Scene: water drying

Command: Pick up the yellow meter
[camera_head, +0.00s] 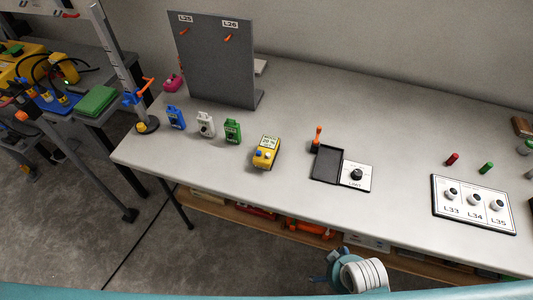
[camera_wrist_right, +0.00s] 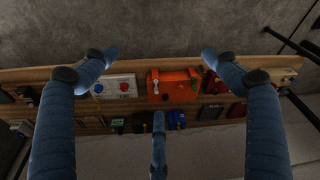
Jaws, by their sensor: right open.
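The yellow meter (camera_head: 265,152) lies on the grey-white table, left of its middle and near the front edge. It has a light label with dark text and a blue part at its front. My right gripper (camera_head: 322,282) is in front of the table, low in the head view, partly hidden by its own wrist. It is apart from the meter. In the right wrist view its blue fingers (camera_wrist_right: 157,85) are spread wide with nothing between them. The meter does not show in the right wrist view. My left gripper is not in view.
Blue (camera_head: 176,118), white (camera_head: 206,124) and green (camera_head: 232,131) devices stand left of the meter. A grey upright panel (camera_head: 213,60) rises behind them. A black tray (camera_head: 327,164) with a knob plate lies to the right. A shelf (camera_wrist_right: 60,72) with several items runs below the tabletop.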

